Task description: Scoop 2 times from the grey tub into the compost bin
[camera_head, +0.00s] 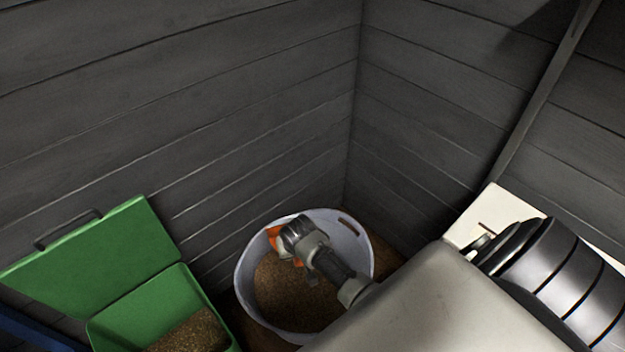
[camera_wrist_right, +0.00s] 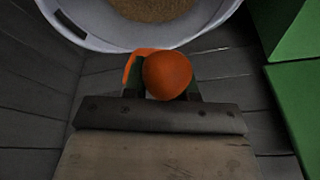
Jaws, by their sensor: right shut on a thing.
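The grey tub (camera_head: 245,285) stands in the corner, partly filled with brown grain (camera_head: 290,295). Its rim and grain also show at the top of the right wrist view (camera_wrist_right: 100,42). The green compost bin (camera_head: 100,335) is at the lower left with its lid (camera_head: 105,260) open and brown material (camera_head: 195,335) inside. My right gripper (camera_head: 283,243) is over the tub, shut on an orange tool, seemingly the scoop (camera_head: 272,234). In the right wrist view the orange part (camera_wrist_right: 168,75) sits between the fingers; the scoop's bowl is not clearly visible. My left gripper is not in view.
Dark plank walls (camera_head: 180,110) meet behind the tub and stand close to it and the bin. A white object (camera_head: 500,205) is at the right behind my arm. A blue edge (camera_head: 35,335) shows at the lower left. A narrow gap separates tub and bin.

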